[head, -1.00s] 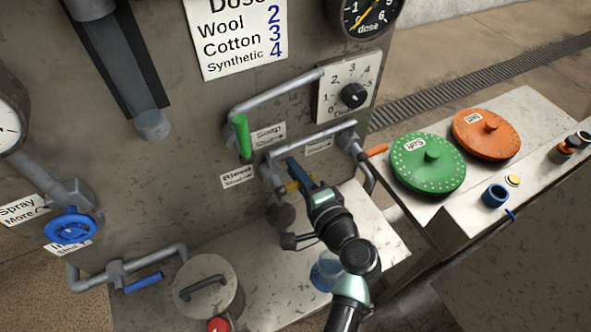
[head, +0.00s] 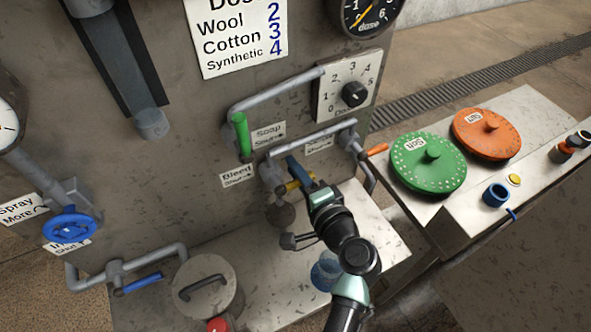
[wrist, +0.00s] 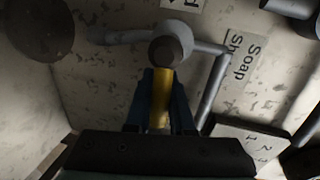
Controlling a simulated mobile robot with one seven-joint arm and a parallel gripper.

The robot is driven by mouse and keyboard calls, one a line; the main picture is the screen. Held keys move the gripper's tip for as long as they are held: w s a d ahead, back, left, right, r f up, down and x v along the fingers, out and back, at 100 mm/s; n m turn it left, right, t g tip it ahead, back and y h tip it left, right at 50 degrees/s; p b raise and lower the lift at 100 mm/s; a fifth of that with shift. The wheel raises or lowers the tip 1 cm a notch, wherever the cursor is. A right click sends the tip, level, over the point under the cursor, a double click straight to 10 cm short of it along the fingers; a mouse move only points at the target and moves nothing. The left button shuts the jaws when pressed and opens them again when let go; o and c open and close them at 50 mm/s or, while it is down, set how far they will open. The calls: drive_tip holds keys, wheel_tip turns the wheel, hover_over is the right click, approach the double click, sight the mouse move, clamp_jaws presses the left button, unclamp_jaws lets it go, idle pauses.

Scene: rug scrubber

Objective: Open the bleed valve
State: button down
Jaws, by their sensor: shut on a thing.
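The bleed valve's yellow handle (head: 294,186) sticks out from the grey pipework on the machine's front, just right of the "Bleed" label (head: 238,175). My gripper (head: 301,176) reaches the handle from the lower right and is shut on it. In the wrist view the yellow handle (wrist: 161,98) runs between the two dark blue fingers of my gripper (wrist: 162,105), below a round grey valve body (wrist: 172,42). The fingers hide part of the handle in the head view.
A green handle (head: 241,134) hangs on the pipe above left, by the soap label. An orange handle (head: 376,150) is to the right. A blue wheel (head: 69,226) and a blue lever (head: 141,283) are at left. A lidded pot (head: 207,290) stands below.

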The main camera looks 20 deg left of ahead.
drive_tip(key=r+n+b, duration=0.1)
drive_tip(key=n+b, duration=0.1)
drive_tip(key=n+t+h+b, duration=0.1)
drive_tip(key=n+b, duration=0.1)
drive_tip(key=r+n+b, duration=0.1)
drive_tip(key=n+b, duration=0.1)
drive_tip(key=shift+s+a+r+n+t+b, duration=0.3)
drive_tip(key=shift+r+n+t+b, duration=0.05)
drive_tip(key=shift+n+t, duration=0.05)
drive_tip(key=n+b, duration=0.2)
drive_tip(key=s+a+r+n+t+b, duration=0.1)
drive_tip(key=n+b, duration=0.1)
drive_tip(key=shift+b, duration=0.35)
drive_tip(key=n+b, duration=0.2)
drive_tip(key=s+a+r+n+t+b, duration=0.1)
drive_tip(key=n+b, duration=0.1)
drive_tip(key=b, duration=0.1)
drive_tip(key=shift+s+a, duration=0.1)
drive_tip(key=shift+r+n, duration=0.1)
drive_tip(key=shift+n, duration=0.2)
drive_tip(key=c, duration=0.8)
unclamp_jaws()
